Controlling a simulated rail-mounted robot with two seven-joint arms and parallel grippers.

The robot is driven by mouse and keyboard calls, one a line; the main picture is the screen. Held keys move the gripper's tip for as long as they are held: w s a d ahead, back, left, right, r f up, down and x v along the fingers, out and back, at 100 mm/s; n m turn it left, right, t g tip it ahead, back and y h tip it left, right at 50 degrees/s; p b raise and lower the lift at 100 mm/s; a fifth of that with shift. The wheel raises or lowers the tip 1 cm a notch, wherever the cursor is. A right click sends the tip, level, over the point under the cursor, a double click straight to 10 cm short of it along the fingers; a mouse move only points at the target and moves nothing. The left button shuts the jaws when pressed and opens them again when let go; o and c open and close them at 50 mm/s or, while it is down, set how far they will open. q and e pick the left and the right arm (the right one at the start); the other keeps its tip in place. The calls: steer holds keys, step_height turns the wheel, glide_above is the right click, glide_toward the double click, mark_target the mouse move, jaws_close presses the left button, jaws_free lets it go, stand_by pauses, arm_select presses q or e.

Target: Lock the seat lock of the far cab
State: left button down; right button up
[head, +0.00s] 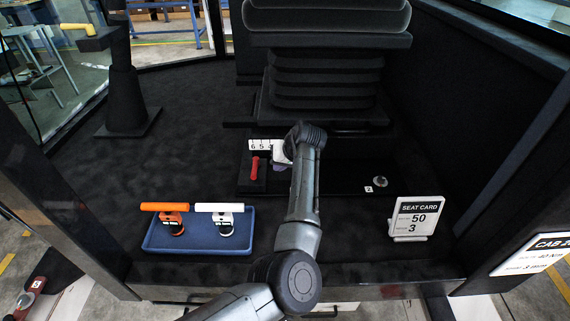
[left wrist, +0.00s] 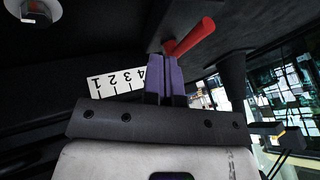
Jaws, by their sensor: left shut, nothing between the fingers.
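The seat (head: 325,80) stands on a black ribbed bellows base at the back of the cab. At its front left is a red lever (head: 255,168) below a white number plate (head: 261,145). My left gripper (head: 281,160) is just right of the lever, partly hidden by its own wrist. In the left wrist view, its purple fingers (left wrist: 165,72) are shut and empty. The red lever (left wrist: 190,38) shows close beyond their tips; I cannot tell whether they touch. The number plate (left wrist: 115,82) is beside the fingers. My right gripper is not in view.
A blue tray (head: 195,246) at the front left holds an orange-handled tool (head: 165,207) and a white-handled one (head: 220,208). A seat card (head: 412,218) reading 50 and 3 stands at the right. A round knob (head: 380,181) is behind it.

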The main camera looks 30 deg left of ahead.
mark_target(255, 169)
arm_select(q)
steer(key=b+x, duration=0.1)
steer(key=x, duration=0.2)
steer(key=shift+f, duration=0.3)
steer(key=shift+s+a+b, duration=0.55)
steer(key=shift+a+b, duration=0.15)
steer(key=shift+a, duration=0.15)
steer(key=shift+s+a+b, duration=0.35)
steer(key=shift+s+a, duration=0.15)
steer(key=shift+a, duration=0.2)
